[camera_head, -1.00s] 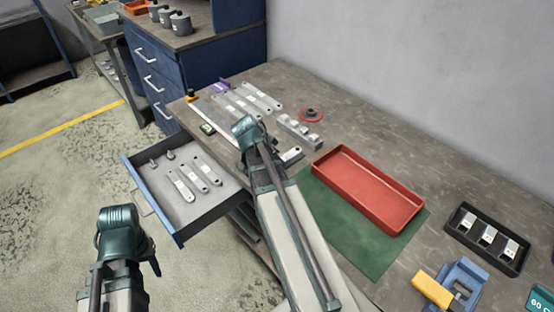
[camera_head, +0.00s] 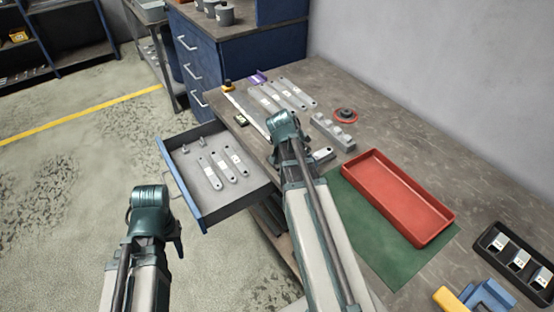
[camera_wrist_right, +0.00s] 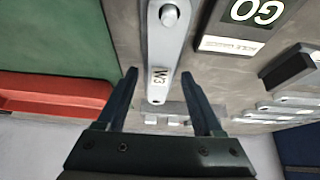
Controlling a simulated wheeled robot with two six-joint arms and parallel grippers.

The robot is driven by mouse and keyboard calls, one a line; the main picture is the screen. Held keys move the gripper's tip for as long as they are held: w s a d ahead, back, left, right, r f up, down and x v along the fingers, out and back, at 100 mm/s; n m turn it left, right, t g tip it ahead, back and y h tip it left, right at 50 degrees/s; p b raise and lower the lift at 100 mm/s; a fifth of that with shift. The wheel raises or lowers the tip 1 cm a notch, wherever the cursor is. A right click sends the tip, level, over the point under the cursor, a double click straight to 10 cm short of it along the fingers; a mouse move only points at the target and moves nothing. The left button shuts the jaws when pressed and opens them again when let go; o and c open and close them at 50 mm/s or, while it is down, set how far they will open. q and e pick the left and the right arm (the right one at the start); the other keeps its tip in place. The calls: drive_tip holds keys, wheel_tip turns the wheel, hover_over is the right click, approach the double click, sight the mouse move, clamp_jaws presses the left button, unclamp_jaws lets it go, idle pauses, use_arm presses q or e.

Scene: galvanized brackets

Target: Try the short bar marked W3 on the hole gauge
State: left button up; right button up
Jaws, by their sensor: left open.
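The short bar marked W3 (camera_wrist_right: 160,52) lies between the fingers of my right gripper (camera_wrist_right: 163,80) in the right wrist view. There are gaps on both sides, so this gripper is open. A round grey shape like a pin shows at the bar's hole. A plate lettered GO (camera_wrist_right: 255,14) lies beside it, apparently part of the hole gauge. In the head view, my right arm covers most of this spot; a grey labelled end (camera_head: 322,155) shows beside it. My left gripper (camera_head: 174,246) is open over the floor in front of the drawer, its fingers only partly visible.
A red tray (camera_head: 443,229) stands on a green mat (camera_head: 365,232) to the right. A grey stepped block (camera_head: 333,132) and several longer bars (camera_head: 282,94) lie behind my right gripper. The open drawer (camera_head: 197,211) holds bars and small pins. A black tray (camera_head: 490,241) is at far right.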

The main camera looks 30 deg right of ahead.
drive_tip(key=shift+r, duration=0.1)
drive_tip(key=p+v, duration=1.2)
drive_tip(key=v, duration=0.1)
drive_tip(key=shift+a+r, duration=0.15)
drive_tip(key=shift+r, duration=0.15)
idle(0.5)
drive_tip(key=s+a+f+n+y, duration=0.1)
drive_tip(key=s+a+n, duration=0.2)
drive_tip(key=a+n, duration=0.4)
drive_tip(key=s+a+f+n+y, duration=0.1)
drive_tip(key=s+a+n+y, duration=0.1)
drive_tip(key=a+n, duration=0.5)
drive_tip(key=s+a+f+n+y, duration=0.1)
drive_tip(key=s+a+n, duration=0.3)
drive_tip(key=a, duration=1.2)
drive_tip(key=n, duration=0.2)
drive_tip(key=shift+n+g+y, duration=0.4)
